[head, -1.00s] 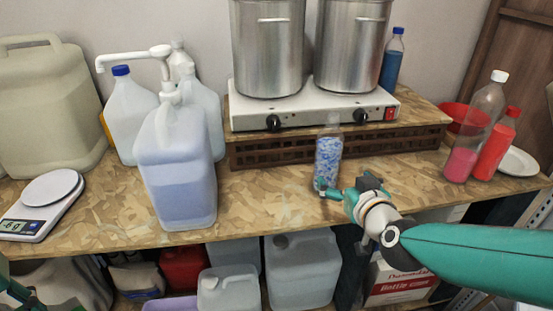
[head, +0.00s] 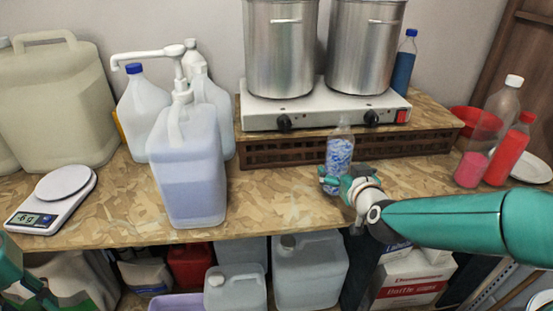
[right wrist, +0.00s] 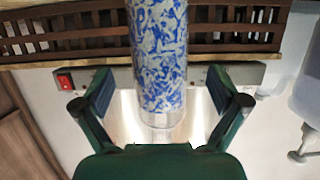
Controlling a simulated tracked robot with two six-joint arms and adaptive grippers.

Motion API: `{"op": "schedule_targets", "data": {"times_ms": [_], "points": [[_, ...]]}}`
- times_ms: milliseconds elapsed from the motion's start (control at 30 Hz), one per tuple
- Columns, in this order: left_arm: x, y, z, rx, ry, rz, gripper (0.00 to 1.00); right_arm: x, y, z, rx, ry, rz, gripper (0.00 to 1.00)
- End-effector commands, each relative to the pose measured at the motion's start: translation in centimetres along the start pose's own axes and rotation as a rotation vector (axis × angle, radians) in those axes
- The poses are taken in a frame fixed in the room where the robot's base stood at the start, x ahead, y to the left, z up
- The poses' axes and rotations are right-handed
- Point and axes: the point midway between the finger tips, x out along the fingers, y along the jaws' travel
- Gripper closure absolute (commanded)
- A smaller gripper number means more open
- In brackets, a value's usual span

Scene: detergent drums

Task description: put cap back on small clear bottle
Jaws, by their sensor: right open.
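The small clear bottle (head: 340,150) stands upright near the front of the wooden stand, with blue and white flecked contents. Its narrow top looks clear, and I cannot make out a cap on it or a loose cap nearby. My right gripper (head: 338,181) is at the bottle's lower part in the head view. In the right wrist view, which looks upside down, the bottle (right wrist: 160,60) lies between the open fingers of my right gripper (right wrist: 160,90), with gaps on both sides. Part of my left arm shows at the lower left edge; its jaw state is unclear.
Behind the bottle are the wooden stand (head: 300,148) and the hot plate (head: 325,110) with two steel pots. A pump jug (head: 188,165) and scale (head: 52,200) are left. A pink-filled bottle (head: 472,168) and red bottle (head: 508,152) are right. Bare table (head: 275,200) lies between.

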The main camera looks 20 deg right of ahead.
Motion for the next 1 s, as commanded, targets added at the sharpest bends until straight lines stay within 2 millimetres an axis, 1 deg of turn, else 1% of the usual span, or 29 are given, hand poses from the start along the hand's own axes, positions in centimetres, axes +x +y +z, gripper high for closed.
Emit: {"op": "schedule_targets", "data": {"times_ms": [200, 300, 400, 700, 767, 1000], "points": [[-1.0, 0.0, 0.0, 0.000, 0.000, 0.000, 0.75, 3.0, 0.1, 0.1, 0.001, -0.004, 0.000, 0.03], [-1.1, 0.0, 0.0, 0.000, 0.000, 0.000, 0.75, 4.0, 0.1, 0.1, 0.000, -0.002, 0.000, 0.03], [-1.1, 0.0, 0.0, 0.000, 0.000, 0.000, 0.75, 4.3, 0.1, 0.1, 0.000, -0.001, 0.000, 0.03], [-1.1, 0.0, 0.0, 0.000, 0.000, 0.000, 0.75, 4.3, 0.1, 0.1, 0.001, -0.001, 0.000, 0.03], [-1.1, 0.0, 0.0, 0.000, 0.000, 0.000, 0.75, 4.3, 0.1, 0.1, 0.001, -0.001, 0.000, 0.11], [-1.1, 0.0, 0.0, 0.000, 0.000, 0.000, 0.75, 4.3, 0.0, 0.1, 0.000, -0.001, -0.001, 0.51]]}}
